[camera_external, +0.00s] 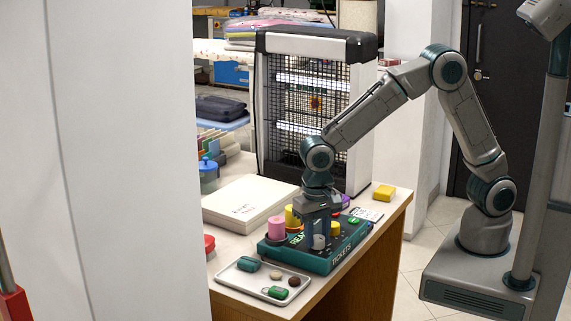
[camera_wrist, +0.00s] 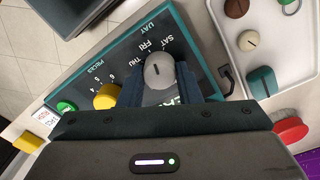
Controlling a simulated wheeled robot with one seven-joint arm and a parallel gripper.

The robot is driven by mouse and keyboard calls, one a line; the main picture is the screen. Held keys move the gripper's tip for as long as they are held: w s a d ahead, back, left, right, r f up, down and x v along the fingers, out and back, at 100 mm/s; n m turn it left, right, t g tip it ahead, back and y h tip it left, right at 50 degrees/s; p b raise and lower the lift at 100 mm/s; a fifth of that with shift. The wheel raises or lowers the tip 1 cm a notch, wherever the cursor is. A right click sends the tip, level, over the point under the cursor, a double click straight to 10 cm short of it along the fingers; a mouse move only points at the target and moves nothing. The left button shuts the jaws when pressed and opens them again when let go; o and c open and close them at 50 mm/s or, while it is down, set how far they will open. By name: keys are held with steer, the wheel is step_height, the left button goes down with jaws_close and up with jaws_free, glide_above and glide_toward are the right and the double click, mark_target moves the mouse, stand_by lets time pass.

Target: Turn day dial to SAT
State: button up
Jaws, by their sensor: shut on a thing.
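A dark green ticket panel (camera_external: 338,262) lies on the counter; it also shows in the wrist view (camera_wrist: 100,58). The grey day dial (camera_wrist: 158,71) stands on it, with the printed labels SAT (camera_wrist: 168,39), FRI and THU beside it. A small dark mark shows on the dial's top, but I cannot tell exactly which label it points at. My gripper (camera_wrist: 165,88) is shut on the day dial, a finger on either side. In the external view my gripper (camera_external: 318,234) reaches down over the panel, and the dial (camera_external: 318,242) shows between the fingers.
A yellow dial (camera_wrist: 107,96) and a green button (camera_wrist: 66,107) sit on the panel near my fingers. Pink (camera_external: 277,228) and yellow knobs stand at its back. A white tray (camera_external: 240,285) with small items lies in front. A white box (camera_external: 245,205) lies behind.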

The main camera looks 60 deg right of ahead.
mark_target(316, 237)
steer(key=shift+r+m+p, duration=0.1)
steer(key=shift+m+p, duration=0.25)
steer(key=shift+m, duration=1.85)
steer(key=o, duration=1)
steer(key=r, duration=1.3)
steer(key=shift+w+a+r+p, duration=0.1)
steer(key=shift+w+r+p, duration=0.1)
steer(key=shift+r+p, duration=0.15)
